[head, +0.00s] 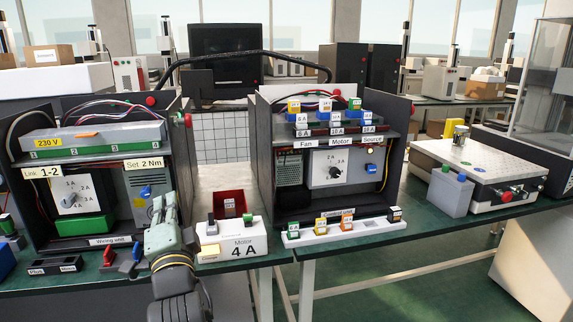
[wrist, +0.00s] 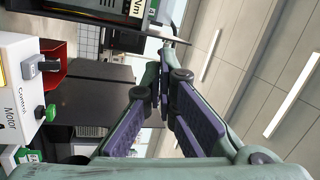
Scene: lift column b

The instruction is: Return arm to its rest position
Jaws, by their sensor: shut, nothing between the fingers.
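My gripper (head: 166,215) is in front of the bench between the wiring unit and the white Motor 4 A box, pointing up. In the wrist view my gripper (wrist: 162,85) has its two fingers together at the tips with nothing between them. The wrist view is turned sideways. In the head view the fingers stand in front of the right side of the wiring unit (head: 110,213) and hide part of it. My gripper appears apart from the things around it, though its exact distance to the bench cannot be told.
The Motor 4 A box (head: 231,240) stands just right of my gripper, with a red bin (head: 229,203) behind it. A fuse unit (head: 300,212) stands further right, with a white fuse rack (head: 345,232) before it. Small red and blue parts lie left of my gripper.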

